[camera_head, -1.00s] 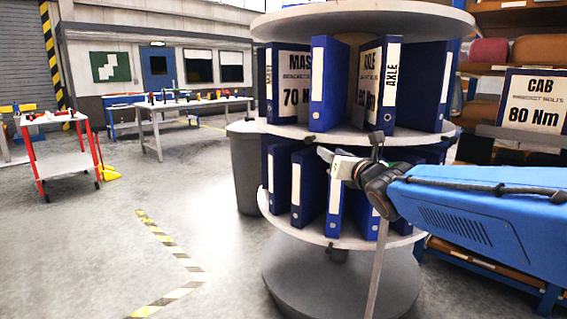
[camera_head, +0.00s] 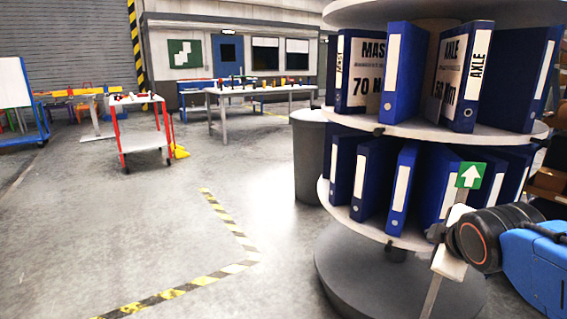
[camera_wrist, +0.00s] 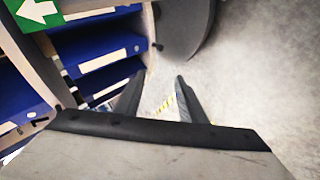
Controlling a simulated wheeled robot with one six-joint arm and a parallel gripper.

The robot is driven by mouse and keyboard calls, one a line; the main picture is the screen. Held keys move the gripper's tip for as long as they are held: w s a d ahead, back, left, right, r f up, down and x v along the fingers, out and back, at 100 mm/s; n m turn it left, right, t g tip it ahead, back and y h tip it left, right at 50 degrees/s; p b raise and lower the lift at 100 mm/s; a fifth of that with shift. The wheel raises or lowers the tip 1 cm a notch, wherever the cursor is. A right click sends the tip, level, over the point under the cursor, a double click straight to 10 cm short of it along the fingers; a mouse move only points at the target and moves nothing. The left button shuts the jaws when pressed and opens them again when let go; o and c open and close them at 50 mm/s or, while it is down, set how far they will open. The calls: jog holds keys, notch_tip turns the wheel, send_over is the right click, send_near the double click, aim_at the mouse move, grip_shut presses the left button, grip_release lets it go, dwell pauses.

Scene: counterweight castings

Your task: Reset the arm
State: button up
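My gripper (camera_wrist: 160,75) shows in the wrist view with its two dark fingers apart and nothing between them. In the head view my gripper's end and wrist (camera_head: 448,255) are at the lower right, in front of the round shelf's lower tier. The arm comes in from the right edge, and the fingertips are hard to make out there. Blue binders beside the gripper show at the left of the wrist view.
The round binder shelf (camera_head: 395,236) holds several blue binders (camera_head: 402,185). A green arrow sign (camera_head: 470,175) on a thin post stands before it. A grey bin (camera_head: 310,160) is behind. A red-legged cart (camera_head: 140,135) stands further left. Floor at left is open, with striped tape (camera_head: 232,235).

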jog(key=s+a+f+m+g, duration=0.2)
jog(key=s+f+m, duration=0.2)
jog(key=s, duration=0.3)
jog(key=s+a+f+m+g+y, duration=0.1)
jog(key=s+a+f+m+g, duration=0.1)
jog(key=s+m, duration=0.5)
notch_tip(320, 180, down, 3)
jog(key=shift+s+r+m+g+y, duration=0.1)
jog(key=shift+s+m+g+y, duration=0.15)
jog(key=shift+g, duration=0.25)
jog(key=shift+w, duration=0.15)
